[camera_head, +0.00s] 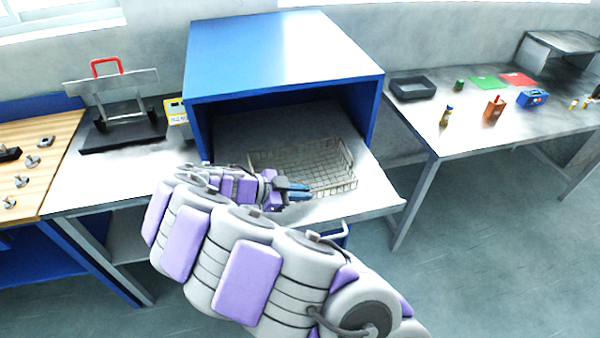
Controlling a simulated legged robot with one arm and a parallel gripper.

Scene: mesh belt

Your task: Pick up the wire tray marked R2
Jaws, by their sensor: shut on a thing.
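A wire tray (335,174) of beige mesh sits at the mouth of the blue cabinet (280,50), over its pale shelf (370,199). My gripper (307,191) is at the tray's near left side and is shut on it. The fingers look blue-grey, and the exact grip point is small and partly covered by my wrist. I cannot make out an R2 mark on the tray. I cannot tell whether the tray rests on the shelf or is just clear of it. My arm hides the shelf's near left part.
The cabinet's side walls and roof close in around the tray's back. A press-like stand with a red handle (106,66) is to the left. The right table (460,130) holds a black bin (412,88), bottles and a blue box (532,98). Open floor lies at lower right.

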